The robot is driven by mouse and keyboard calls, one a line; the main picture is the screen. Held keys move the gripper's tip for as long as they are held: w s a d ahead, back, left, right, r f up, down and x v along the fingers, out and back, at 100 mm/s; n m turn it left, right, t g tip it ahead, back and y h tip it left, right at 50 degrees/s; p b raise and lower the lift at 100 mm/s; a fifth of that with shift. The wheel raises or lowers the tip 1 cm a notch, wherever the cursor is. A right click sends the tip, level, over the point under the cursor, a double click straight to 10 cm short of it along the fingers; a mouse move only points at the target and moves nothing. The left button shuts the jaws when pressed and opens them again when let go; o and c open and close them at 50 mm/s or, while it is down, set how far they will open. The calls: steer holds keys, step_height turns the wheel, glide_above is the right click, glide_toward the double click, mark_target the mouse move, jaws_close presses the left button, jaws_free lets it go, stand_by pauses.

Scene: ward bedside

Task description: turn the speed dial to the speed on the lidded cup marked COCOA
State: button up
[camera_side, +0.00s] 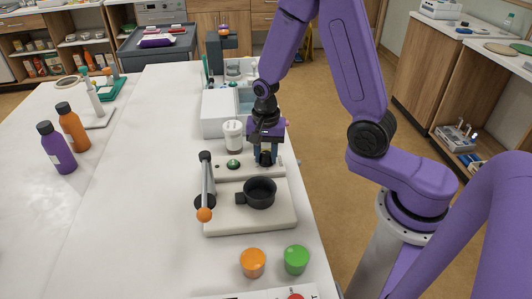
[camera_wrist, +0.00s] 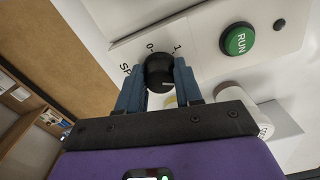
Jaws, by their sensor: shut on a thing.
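The black speed dial (camera_wrist: 160,72) sits on a white panel in the wrist view. Digits and part of a word show beside it, including a 0; its setting is not clear. My gripper (camera_wrist: 160,84) has its blue fingers closed on either side of the dial. In the side view my gripper (camera_side: 265,157) points down at the right end of the machine's panel (camera_side: 214,174), and its fingers mostly hide the dial. A white lidded cup (camera_side: 233,137) stands just behind the panel, left of my gripper. Its marking is not readable.
A green RUN button (camera_wrist: 238,39) is on the same panel. A lever with an orange knob (camera_side: 204,214) stands at the panel's left. A black handled cup (camera_side: 260,192) is on the base in front. Orange (camera_side: 252,262) and green (camera_side: 296,260) round items stand nearer.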

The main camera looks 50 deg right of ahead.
mark_target(266, 154)
stand_by(0.4)
steer(key=o, duration=1)
steer(key=shift+o, duration=0.2)
step_height(266, 154, up, 18)
steer(key=shift+f, duration=0.25)
steer(key=s+a+f+n, duration=0.2)
steer(key=s+n, duration=0.9)
steer(key=n, duration=0.1)
steer(key=s+a+f+n, duration=0.2)
steer(key=s+n, duration=0.9)
steer(key=n, duration=0.1)
steer(key=shift+f, duration=0.2)
